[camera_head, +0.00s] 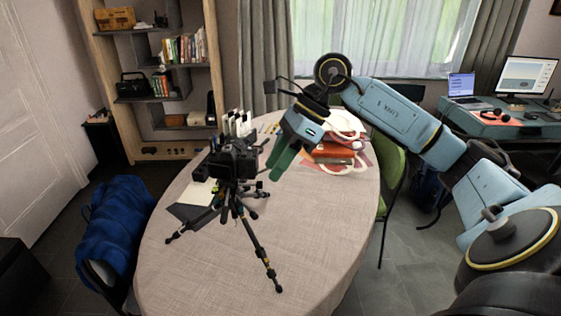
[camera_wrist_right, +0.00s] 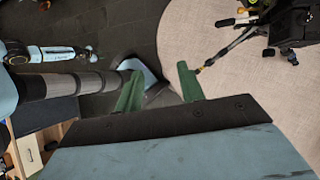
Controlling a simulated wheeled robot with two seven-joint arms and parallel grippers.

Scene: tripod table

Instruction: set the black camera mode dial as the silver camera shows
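The black camera (camera_head: 233,161) stands on a tripod (camera_head: 238,208) on the round table, left of the table's middle. Its dial is too small to make out. My right gripper (camera_head: 281,163) is just right of the black camera, apart from it, with its green fingers pointing down. In the right wrist view the two fingers of this gripper (camera_wrist_right: 159,84) stand apart with nothing between them. Part of the black camera (camera_wrist_right: 290,25) and a tripod leg show at the top right there. I cannot make out a silver camera. My left gripper is not in view.
The table (camera_head: 310,225) is clear at the front right. Red books (camera_head: 333,152) and a white strap lie at the back right. A paper (camera_head: 198,193) lies left of the tripod. A blue-covered chair (camera_head: 117,230) and a green chair (camera_head: 391,170) flank the table.

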